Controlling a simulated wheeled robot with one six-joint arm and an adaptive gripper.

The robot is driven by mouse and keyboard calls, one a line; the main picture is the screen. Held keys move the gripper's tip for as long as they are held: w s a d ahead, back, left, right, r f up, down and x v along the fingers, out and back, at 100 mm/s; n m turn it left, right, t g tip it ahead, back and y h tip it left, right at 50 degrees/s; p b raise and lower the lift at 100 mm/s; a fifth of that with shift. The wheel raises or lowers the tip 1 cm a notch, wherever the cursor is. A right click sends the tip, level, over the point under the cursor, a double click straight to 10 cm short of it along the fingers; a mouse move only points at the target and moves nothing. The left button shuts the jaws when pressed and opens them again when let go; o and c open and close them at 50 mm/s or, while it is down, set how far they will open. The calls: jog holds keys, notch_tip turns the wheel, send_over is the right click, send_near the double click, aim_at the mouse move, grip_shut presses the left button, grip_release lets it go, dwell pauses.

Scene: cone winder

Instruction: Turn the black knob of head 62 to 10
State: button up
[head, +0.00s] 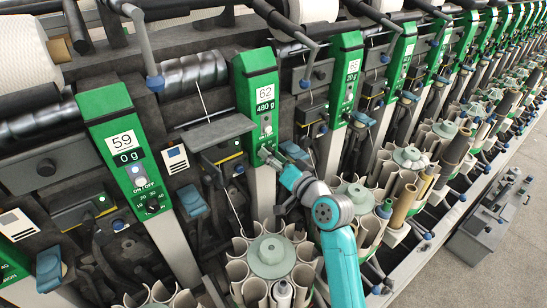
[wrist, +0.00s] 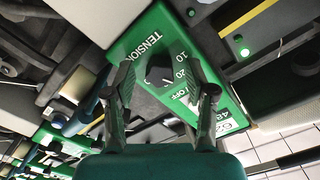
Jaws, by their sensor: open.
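The head 62 panel (head: 258,100) is green, with a "62" label and a "480 g" display in the head view. Its black knob (wrist: 160,76) shows in the wrist view, beside the white scale marks 10 and 20 and the word TENSION. The knob's pointer is too small to read for certain. My gripper (wrist: 160,82) is open, with one finger on each side of the knob and gaps between. In the head view my gripper (head: 270,156) is at the panel's lower end and hides the knob.
The head 59 panel (head: 125,150) stands to the left, with its own black knob (head: 153,206). Another green panel (head: 346,80) stands to the right. A round cone holder (head: 270,257) is below my gripper.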

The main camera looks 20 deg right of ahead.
grip_shut()
jog(key=shift+n, duration=0.3)
jog(key=shift+d+n, duration=0.1)
jog(key=shift+n, duration=4.6)
grip_release()
